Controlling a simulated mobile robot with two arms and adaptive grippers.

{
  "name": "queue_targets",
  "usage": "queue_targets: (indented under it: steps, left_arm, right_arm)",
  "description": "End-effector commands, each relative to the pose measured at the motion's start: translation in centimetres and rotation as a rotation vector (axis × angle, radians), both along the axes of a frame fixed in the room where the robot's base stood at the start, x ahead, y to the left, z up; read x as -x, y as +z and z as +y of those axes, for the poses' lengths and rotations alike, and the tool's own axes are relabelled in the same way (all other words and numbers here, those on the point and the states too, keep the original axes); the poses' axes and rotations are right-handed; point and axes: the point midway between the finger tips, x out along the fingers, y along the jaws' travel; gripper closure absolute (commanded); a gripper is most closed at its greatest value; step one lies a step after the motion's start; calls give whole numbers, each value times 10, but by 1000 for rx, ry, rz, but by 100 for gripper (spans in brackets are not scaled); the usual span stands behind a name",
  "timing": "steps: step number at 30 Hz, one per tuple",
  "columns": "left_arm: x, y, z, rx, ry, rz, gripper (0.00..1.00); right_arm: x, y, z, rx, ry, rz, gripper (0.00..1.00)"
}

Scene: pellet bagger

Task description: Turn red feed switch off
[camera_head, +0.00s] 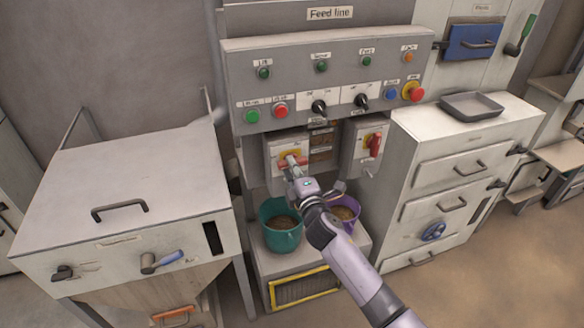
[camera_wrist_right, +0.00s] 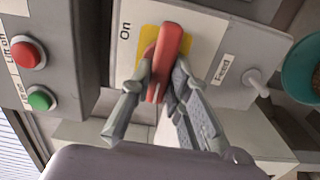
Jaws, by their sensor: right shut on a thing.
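The red feed switch (camera_wrist_right: 170,45) is a red rotary handle on a yellow plate, on a light switch box (camera_head: 274,148) low on the left of the Feed line panel. Its handle lies roughly crosswise in the head view. The right wrist view shows an "On" label beside the plate and a "Feed" label on the box. My right gripper (camera_wrist_right: 160,82) is shut on the handle, one finger on each side; in the head view the gripper (camera_head: 291,168) partly covers the switch. My left gripper is not in view.
A second red-handled switch (camera_head: 375,145) sits to the right. Above is the button panel (camera_head: 335,85). A teal bucket (camera_head: 281,240) and a purple bucket (camera_head: 345,212) with pellets stand below. A white hopper (camera_head: 120,190) is left and a drawer cabinet (camera_head: 450,170) right.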

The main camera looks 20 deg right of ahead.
Motion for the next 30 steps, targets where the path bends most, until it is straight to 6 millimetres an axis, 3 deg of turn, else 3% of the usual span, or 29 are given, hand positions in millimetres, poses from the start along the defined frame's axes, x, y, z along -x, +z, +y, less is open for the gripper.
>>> queue_targets:
  steps: [17, 18, 26, 30]
  left_arm:
    - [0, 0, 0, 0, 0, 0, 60]
    - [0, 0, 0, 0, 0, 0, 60]
    - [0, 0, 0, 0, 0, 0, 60]
    - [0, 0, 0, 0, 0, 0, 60]
  right_arm:
    - [-1, 2, -1, 34, -2, -4, 100]
    - [-1, 2, -1, 34, -2, -4, 81]
    - [-1, 1, -1, 32, -2, -3, 64]
    - [0, 0, -1, 31, -1, -2, 63]
